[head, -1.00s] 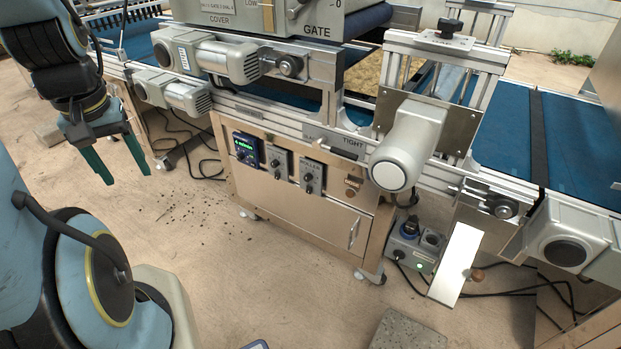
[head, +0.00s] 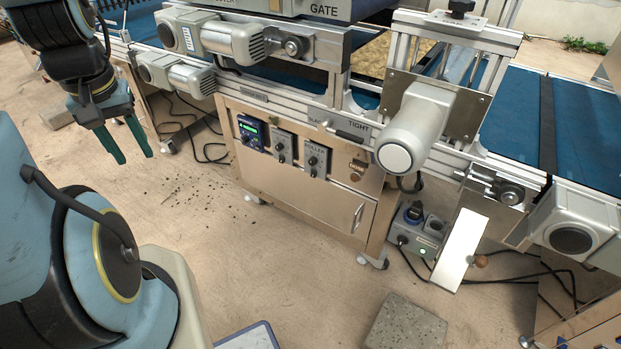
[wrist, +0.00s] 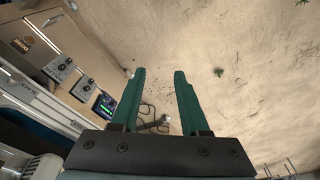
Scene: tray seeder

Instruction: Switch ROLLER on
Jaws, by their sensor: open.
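The ROLLER switch box (head: 316,160) is a small grey box with a dark knob, rightmost of the units on the machine's front panel. The knob's exact setting is too small to read. In the wrist view, the ROLLER box (wrist: 62,68) lies at the left, farthest along the panel from my fingers. My gripper (head: 135,157) is open and empty, its green fingers pointing down, well to the left of the panel. In the wrist view, my gripper (wrist: 160,76) shows bare floor between its fingertips.
A similar knob box (head: 283,147) and a display unit (head: 251,132) with a green screen sit left of the ROLLER box. A grey motor housing (head: 412,130) juts out at the panel's upper right. A concrete slab (head: 405,322) lies on the floor.

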